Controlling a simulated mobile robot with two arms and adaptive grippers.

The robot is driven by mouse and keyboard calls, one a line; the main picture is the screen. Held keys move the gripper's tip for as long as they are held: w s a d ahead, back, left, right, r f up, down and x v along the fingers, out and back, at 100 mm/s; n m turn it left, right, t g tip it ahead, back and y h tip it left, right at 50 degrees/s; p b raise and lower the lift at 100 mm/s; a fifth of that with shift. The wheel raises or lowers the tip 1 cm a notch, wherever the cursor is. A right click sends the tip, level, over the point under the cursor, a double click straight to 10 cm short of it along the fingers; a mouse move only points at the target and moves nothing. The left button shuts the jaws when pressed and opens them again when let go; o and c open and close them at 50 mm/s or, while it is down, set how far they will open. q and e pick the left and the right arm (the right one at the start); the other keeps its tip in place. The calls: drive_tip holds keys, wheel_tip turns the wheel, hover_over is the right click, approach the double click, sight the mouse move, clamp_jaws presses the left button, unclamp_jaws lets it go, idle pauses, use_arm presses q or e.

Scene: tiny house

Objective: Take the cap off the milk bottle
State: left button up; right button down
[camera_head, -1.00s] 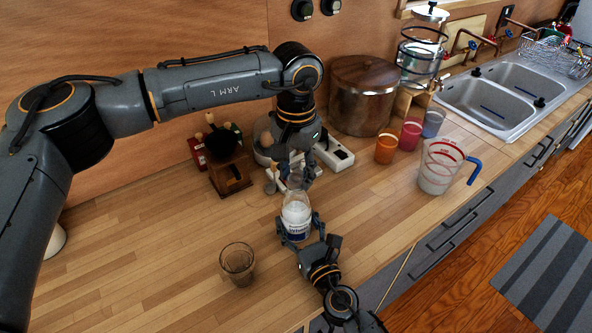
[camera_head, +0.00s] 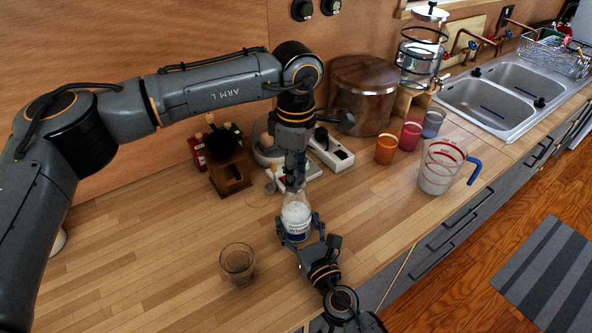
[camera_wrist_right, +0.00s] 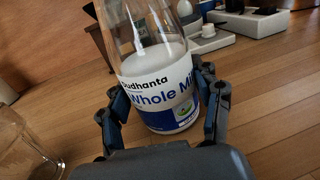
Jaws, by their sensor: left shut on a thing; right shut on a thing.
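The milk bottle (camera_head: 296,220) stands upright on the wooden counter, clear glass with milk in its lower part and a white and blue label. It also shows in the right wrist view (camera_wrist_right: 160,80), its top cut off by the frame. My right gripper (camera_head: 297,231) is shut around the bottle's lower body, one finger on each side. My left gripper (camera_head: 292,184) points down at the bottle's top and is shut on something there. The cap is hidden by its fingers, so I cannot see it apart from them.
An empty glass (camera_head: 237,264) stands on the counter left of the bottle. A measuring jug (camera_head: 440,167) and coloured cups (camera_head: 387,149) stand to the right.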

use_arm(q)
drive_tip(key=n, duration=1.5)
drive_tip(key=shift+n, duration=0.4)
drive_tip(key=n, duration=0.3)
drive_tip(key=shift+n, duration=0.4)
drive_tip(key=n, duration=0.7)
drive_tip(key=shift+n, duration=0.4)
drive_tip(key=n, duration=0.5)
drive_tip(key=shift+n, duration=0.3)
